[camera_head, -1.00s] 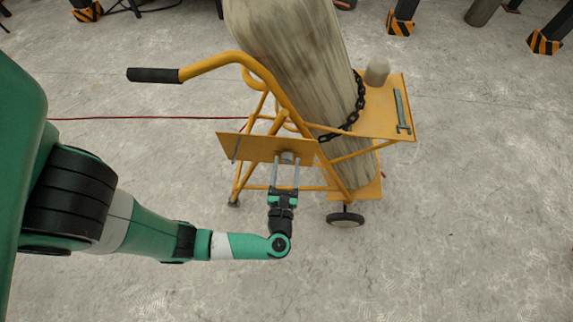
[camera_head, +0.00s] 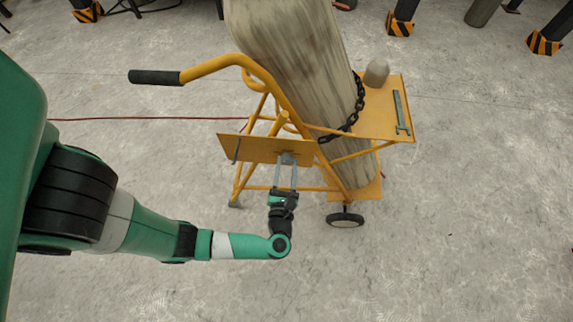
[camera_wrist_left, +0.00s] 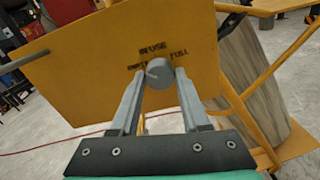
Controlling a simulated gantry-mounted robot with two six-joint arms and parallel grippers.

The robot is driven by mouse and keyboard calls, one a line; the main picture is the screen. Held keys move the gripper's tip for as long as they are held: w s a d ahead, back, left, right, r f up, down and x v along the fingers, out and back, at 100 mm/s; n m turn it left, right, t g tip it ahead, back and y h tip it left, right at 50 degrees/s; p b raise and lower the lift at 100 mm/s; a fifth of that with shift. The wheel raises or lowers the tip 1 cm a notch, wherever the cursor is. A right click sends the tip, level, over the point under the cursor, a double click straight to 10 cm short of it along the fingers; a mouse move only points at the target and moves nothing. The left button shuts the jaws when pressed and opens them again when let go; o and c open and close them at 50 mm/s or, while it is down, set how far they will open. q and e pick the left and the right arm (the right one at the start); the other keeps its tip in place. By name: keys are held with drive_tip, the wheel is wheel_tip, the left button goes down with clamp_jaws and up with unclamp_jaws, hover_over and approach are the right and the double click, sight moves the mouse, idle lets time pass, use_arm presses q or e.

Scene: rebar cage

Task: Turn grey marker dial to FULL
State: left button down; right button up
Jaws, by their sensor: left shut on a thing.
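The grey marker dial (camera_wrist_left: 158,73) sits on a yellow-orange panel (camera_wrist_left: 95,65) in the left wrist view. The panel has IN USE printed above the dial, EMPTY at its left and FULL at its right. A small light mark on the dial's face lies toward the left side, near EMPTY. My left gripper (camera_wrist_left: 159,88) has its fingers on both sides of the dial and is shut on it. In the head view, the left gripper (camera_head: 287,162) reaches up to the dial at the panel's lower edge. My right gripper is not in view.
The panel belongs to a yellow cylinder cart (camera_head: 268,80) carrying a large worn cylinder (camera_head: 300,60) held by a black chain (camera_head: 342,128). A side shelf (camera_head: 375,115) holds a wrench (camera_head: 401,112) and a grey cap (camera_head: 377,72). A red hose (camera_head: 150,118) lies on the floor.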

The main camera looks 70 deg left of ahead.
use_arm(q)
drive_tip(key=m+p, duration=0.1)
drive_tip(key=m, duration=0.4)
drive_tip(key=shift+r+p, duration=0.1)
drive_tip(key=shift+p, duration=0.3)
drive_tip(key=m+p, duration=0.2)
drive_tip(key=m, duration=0.3)
drive_tip(key=shift+m, duration=0.4)
drive_tip(key=m+p, duration=0.2)
drive_tip(key=m, duration=0.3)
drive_tip(key=shift+m, duration=0.3)
drive_tip(key=m+p, duration=0.1)
drive_tip(key=m, duration=0.4)
drive_tip(key=shift+c, duration=2)
unclamp_jaws()
drive_tip(key=shift+d, duration=0.1)
